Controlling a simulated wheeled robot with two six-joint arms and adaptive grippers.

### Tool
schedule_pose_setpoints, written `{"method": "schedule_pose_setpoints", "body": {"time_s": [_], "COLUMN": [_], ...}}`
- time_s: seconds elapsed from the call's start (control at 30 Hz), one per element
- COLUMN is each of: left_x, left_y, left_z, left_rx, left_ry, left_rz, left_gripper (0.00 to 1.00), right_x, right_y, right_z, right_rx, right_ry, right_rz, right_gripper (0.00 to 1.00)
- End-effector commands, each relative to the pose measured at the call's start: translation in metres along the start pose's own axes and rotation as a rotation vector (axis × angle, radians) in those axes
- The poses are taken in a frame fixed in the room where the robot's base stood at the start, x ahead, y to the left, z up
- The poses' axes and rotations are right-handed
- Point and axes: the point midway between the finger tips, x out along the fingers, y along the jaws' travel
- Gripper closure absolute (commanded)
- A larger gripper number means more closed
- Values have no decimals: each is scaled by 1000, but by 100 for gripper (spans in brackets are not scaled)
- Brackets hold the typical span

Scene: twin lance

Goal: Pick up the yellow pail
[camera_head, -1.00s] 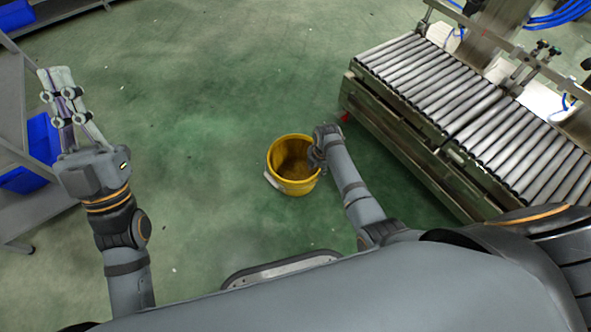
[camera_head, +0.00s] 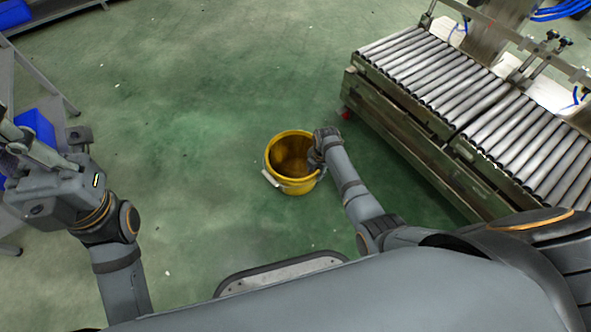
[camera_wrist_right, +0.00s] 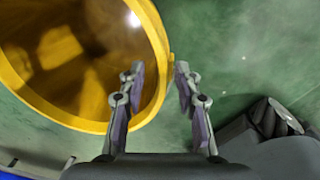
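The yellow pail (camera_head: 271,166) stands upright and open on the green floor in the middle of the head view, its pale handle hanging at the front left. My right gripper (camera_head: 317,158) is at the pail's right rim. In the right wrist view, the pail (camera_wrist_right: 157,40) fills the upper left, with a brown, shadowed inside. My right gripper's fingers (camera_wrist_right: 160,72) are apart, one over the pail's inside and one outside, with the rim between them. My left gripper (camera_head: 18,142) is at the left edge of the head view, partly cut off, far from the pail.
A roller conveyor (camera_head: 470,110) stands to the right of the pail. A grey shelf rack with a blue bin (camera_head: 36,128) is at the left, behind my left gripper. The floor beyond and left of the pail is clear.

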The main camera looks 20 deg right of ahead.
Motion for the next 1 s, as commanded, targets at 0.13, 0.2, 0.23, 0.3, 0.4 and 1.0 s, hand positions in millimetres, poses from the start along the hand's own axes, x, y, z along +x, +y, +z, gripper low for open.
{"method": "schedule_pose_setpoints", "body": {"time_s": [0.13,0.2,0.23,0.3,0.4,1.0], "left_x": [-19,-16,-16,-15,-15,-15], "left_y": [2,2,2,2,2,2], "left_z": [2,2,2,2,2,2], "left_rx": [10,11,11,11,11,11], "left_ry": [-2,-2,-2,-1,-1,-1], "left_rz": [0,1,1,1,1,0], "left_gripper": [100,100,100,100,100,100], "right_x": [24,22,21,21,21,20], "right_y": [-1,0,0,0,0,0], "right_z": [0,0,0,0,0,0], "right_rx": [0,0,0,0,0,0], "right_ry": [0,-1,-1,0,0,0], "right_rz": [1,1,1,1,1,2], "right_gripper": [67,67,67,67,79,100]}}
